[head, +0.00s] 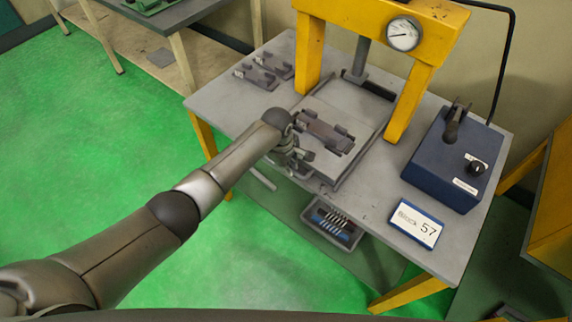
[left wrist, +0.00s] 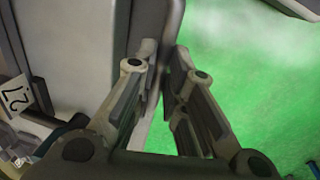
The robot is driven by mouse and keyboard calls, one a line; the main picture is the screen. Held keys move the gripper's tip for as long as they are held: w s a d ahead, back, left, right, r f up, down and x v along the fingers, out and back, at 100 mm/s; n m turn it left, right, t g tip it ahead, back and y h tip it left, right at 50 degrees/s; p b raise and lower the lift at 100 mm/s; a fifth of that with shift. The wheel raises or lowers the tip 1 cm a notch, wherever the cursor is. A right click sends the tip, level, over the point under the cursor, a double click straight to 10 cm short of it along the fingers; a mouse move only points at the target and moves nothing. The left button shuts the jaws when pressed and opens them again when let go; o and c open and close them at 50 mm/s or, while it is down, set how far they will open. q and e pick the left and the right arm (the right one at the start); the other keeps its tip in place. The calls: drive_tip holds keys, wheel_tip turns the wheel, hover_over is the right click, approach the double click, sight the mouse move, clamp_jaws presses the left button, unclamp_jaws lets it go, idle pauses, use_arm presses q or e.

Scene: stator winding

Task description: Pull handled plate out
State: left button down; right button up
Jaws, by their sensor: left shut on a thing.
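The handled plate (head: 326,168) is a light grey flat plate on the table under the yellow press, with its near part toward the table's front edge. A dark brown metal part (head: 325,131) with raised ends lies on it. My left gripper (head: 303,158) is at the plate's front left edge. In the left wrist view the plate (left wrist: 75,45) fills the upper left. My left gripper's fingers (left wrist: 160,62) are closed on its edge or handle, and the fingers hide the exact grip. My right gripper is not in view.
The yellow press frame (head: 416,70) with a gauge (head: 403,34) stands over the back of the grey table (head: 222,98). A blue control box (head: 439,172) and a sign with 57 (head: 419,223) are at right. Small grey parts (head: 262,76) lie back left.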

use_arm(q)
drive_tip(key=c, duration=1.5)
unclamp_jaws()
drive_tip(key=shift+r, duration=0.6)
drive_tip(key=r, duration=0.3)
drive_tip(key=s+r, duration=0.1)
drive_tip(key=r, duration=0.3)
drive_tip(key=a+r, duration=0.1)
drive_tip(key=r, duration=0.2)
drive_tip(key=shift+s+a+r, duration=0.1)
drive_tip(key=shift+s+r, duration=0.25)
drive_tip(key=shift+s, duration=0.05)
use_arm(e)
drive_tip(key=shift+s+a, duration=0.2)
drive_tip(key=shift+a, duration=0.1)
